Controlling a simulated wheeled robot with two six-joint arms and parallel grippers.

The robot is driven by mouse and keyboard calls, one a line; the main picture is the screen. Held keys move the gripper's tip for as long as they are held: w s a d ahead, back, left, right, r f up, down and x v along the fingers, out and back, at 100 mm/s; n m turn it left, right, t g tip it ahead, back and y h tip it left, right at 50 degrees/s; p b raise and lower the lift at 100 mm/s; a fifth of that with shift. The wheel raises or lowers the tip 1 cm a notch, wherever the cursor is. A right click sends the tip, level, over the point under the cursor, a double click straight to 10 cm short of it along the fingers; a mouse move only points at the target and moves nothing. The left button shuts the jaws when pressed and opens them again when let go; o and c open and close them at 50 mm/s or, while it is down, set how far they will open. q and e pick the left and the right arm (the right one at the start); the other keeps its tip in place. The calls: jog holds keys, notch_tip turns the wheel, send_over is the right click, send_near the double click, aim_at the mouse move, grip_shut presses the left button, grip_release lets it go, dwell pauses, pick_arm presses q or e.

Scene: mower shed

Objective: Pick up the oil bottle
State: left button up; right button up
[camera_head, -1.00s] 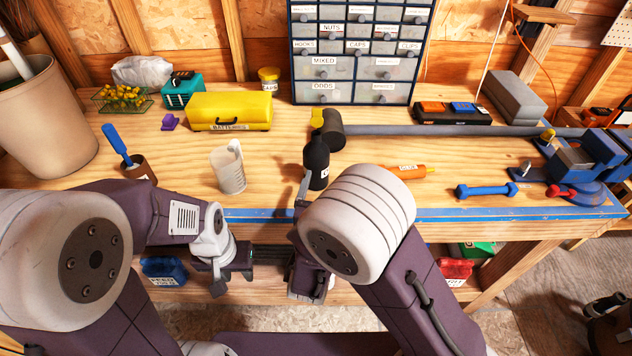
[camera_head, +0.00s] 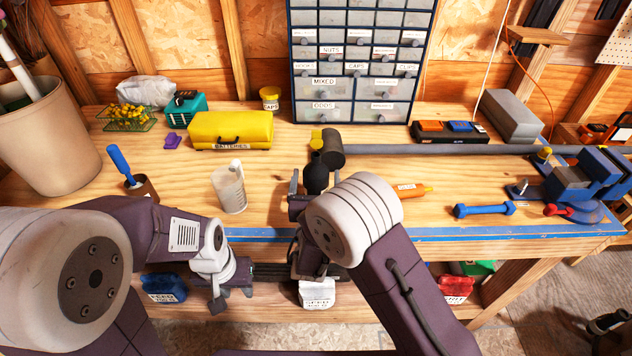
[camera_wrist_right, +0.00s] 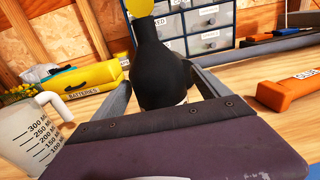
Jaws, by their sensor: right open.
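The oil bottle, black with a narrow neck (camera_head: 316,176), stands upright on the workbench near its front edge. A yellow piece shows right above its neck; I cannot tell whether it belongs to the bottle. My right gripper (camera_head: 311,197) is at the bottle, its far finger and the bottle's lower part hidden by my arm. In the right wrist view the bottle (camera_wrist_right: 160,75) stands between the open fingers of the right gripper (camera_wrist_right: 163,92), its base hidden by the gripper body. My left gripper (camera_head: 265,271) is low, in front of the bench edge; its jaws are unclear.
A measuring jug (camera_head: 230,189) stands left of the bottle, an orange tube (camera_head: 408,190) lies to the right. Behind are a dark cylinder (camera_head: 333,146) with a long grey pipe (camera_head: 440,150) and a yellow batteries case (camera_head: 230,130). A white container (camera_head: 318,293) sits below the bench top.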

aim_at(315, 173)
grip_shut()
jog(key=shift+r, duration=0.1)
dwell(0.3)
jog(key=shift+r, duration=2)
jog(key=s+d+r+b, duration=0.3)
jog(key=s+d+r, duration=0.3)
jog(key=d, duration=0.4)
jog(key=shift+r+b, duration=0.4)
jog(key=shift+r, duration=0.05)
